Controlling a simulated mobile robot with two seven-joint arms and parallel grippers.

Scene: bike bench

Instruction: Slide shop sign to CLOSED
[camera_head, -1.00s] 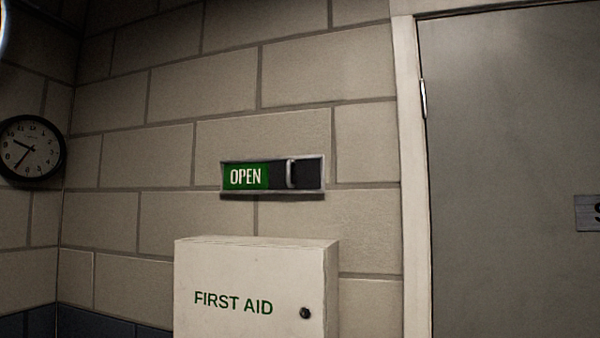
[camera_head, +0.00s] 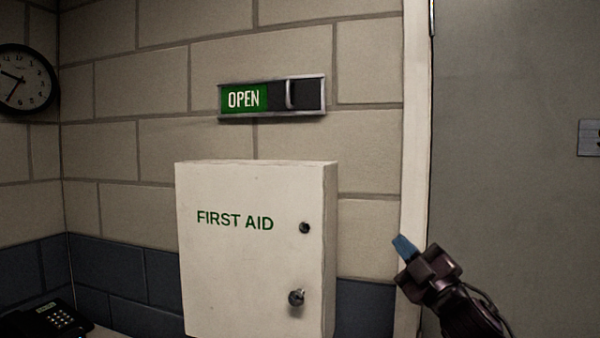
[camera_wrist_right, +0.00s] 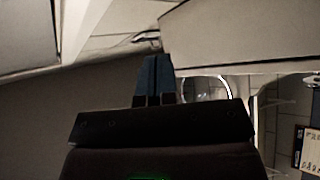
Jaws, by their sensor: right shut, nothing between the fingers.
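The shop sign (camera_head: 272,96) is a grey-framed slider on the brick wall above the first aid cabinet. Its green part reads OPEN at the left, and a dark slider with an upright silver handle (camera_head: 289,95) sits right of the green. My right gripper (camera_head: 403,245) is at the lower right in the head view, in front of the door frame, below and right of the sign and apart from it. Its blue fingertips are together and empty; they also show in the right wrist view (camera_wrist_right: 156,80). My left gripper is not in view.
A white FIRST AID cabinet (camera_head: 250,265) with a knob and a lock juts from the wall below the sign. A grey door (camera_head: 515,170) stands at the right. A round clock (camera_head: 22,80) hangs at the left, and a black phone (camera_head: 45,322) is at the lower left.

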